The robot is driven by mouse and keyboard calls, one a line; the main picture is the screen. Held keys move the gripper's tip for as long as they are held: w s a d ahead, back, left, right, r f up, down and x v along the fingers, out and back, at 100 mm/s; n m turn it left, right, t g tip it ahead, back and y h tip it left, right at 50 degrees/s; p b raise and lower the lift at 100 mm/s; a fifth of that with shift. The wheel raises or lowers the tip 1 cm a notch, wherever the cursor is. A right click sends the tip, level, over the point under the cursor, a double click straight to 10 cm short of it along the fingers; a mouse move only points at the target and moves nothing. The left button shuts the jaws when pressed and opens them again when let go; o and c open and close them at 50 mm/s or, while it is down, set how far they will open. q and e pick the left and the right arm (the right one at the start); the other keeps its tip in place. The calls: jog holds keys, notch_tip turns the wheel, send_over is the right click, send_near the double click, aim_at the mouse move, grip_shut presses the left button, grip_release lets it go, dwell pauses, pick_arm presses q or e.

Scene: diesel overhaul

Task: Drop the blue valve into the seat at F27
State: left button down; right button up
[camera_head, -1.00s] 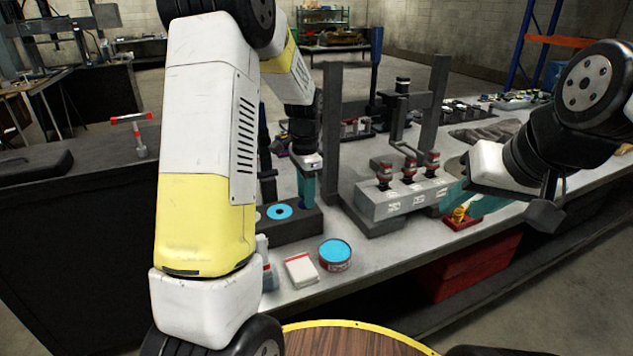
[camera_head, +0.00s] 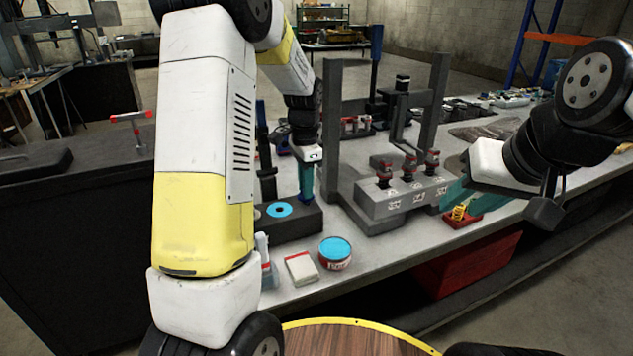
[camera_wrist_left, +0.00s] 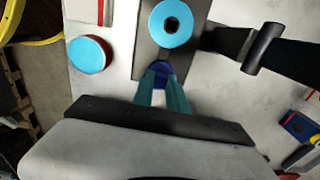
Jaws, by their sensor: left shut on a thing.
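My left gripper (camera_head: 306,183) points down over the dark block (camera_head: 305,219), near its right end. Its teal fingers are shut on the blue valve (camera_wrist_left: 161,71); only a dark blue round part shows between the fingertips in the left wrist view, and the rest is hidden. A light-blue ring with a dark centre hole (camera_head: 279,210) lies on the block, left of the gripper. No F27 label is readable. My right gripper (camera_head: 456,195) is at the right, mostly behind its wrist; its teal fingers show only in part.
A grey fixture block (camera_head: 403,195) with several red-and-black fittings stands to the right, under a dark upright frame (camera_head: 333,120). A blue-topped tin (camera_head: 335,252) and a white pad (camera_head: 301,268) lie in front. A red tray (camera_head: 461,218) holds a yellow part.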

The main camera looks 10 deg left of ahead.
pick_arm(q)
jog(key=shift+r, duration=2.1)
